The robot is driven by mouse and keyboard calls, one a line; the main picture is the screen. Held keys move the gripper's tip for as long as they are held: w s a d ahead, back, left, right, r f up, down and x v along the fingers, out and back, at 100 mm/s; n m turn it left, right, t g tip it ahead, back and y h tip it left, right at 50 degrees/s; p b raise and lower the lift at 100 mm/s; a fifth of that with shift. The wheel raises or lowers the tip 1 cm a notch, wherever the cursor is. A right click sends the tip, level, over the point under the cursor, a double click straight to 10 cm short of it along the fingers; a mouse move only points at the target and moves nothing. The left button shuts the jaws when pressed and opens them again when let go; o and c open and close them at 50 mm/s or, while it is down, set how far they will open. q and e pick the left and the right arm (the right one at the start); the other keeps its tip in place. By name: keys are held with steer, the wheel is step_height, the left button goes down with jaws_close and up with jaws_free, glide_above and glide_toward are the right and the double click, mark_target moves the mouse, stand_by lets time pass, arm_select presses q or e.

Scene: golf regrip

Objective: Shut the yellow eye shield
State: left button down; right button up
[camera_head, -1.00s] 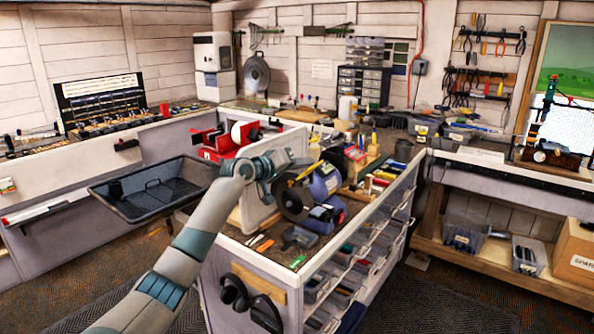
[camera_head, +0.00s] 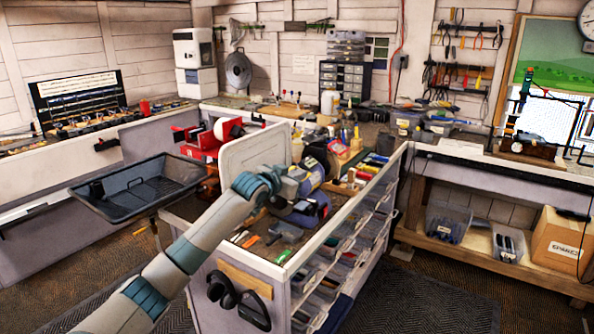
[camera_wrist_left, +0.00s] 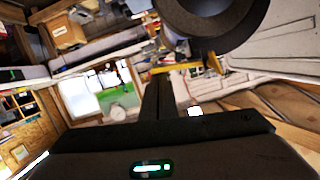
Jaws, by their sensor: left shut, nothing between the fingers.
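The bench grinder (camera_head: 308,174) with its blue body stands on the workbench in the head view, partly behind my left gripper (camera_head: 291,186). In the left wrist view, a dark round wheel (camera_wrist_left: 212,18) fills the top. A thin yellow strip, which looks like the eye shield (camera_wrist_left: 190,67), lies just below the wheel. My left gripper also shows here as dark fingers (camera_wrist_left: 158,85), shut and empty. Their tips are close to the yellow strip; I cannot tell whether they touch. In the head view my gripper and wrist hide most of the shield. My right gripper is out of view.
A pale upright panel (camera_head: 250,150) stands just left of the grinder. A black tray (camera_head: 142,186) is further left. Small tools lie on the bench front, and ear muffs (camera_head: 238,298) hang on its end. Clear bins (camera_head: 345,240) line its right side.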

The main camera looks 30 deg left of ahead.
arm_select(q)
steer(key=shift+d+f+m+y, duration=0.1)
steer(key=shift+f+m+y, duration=0.3)
steer(key=shift+f+m, duration=0.45)
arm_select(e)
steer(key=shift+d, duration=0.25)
arm_select(q)
steer(key=shift+r, duration=0.1)
steer(key=shift+r, duration=0.15)
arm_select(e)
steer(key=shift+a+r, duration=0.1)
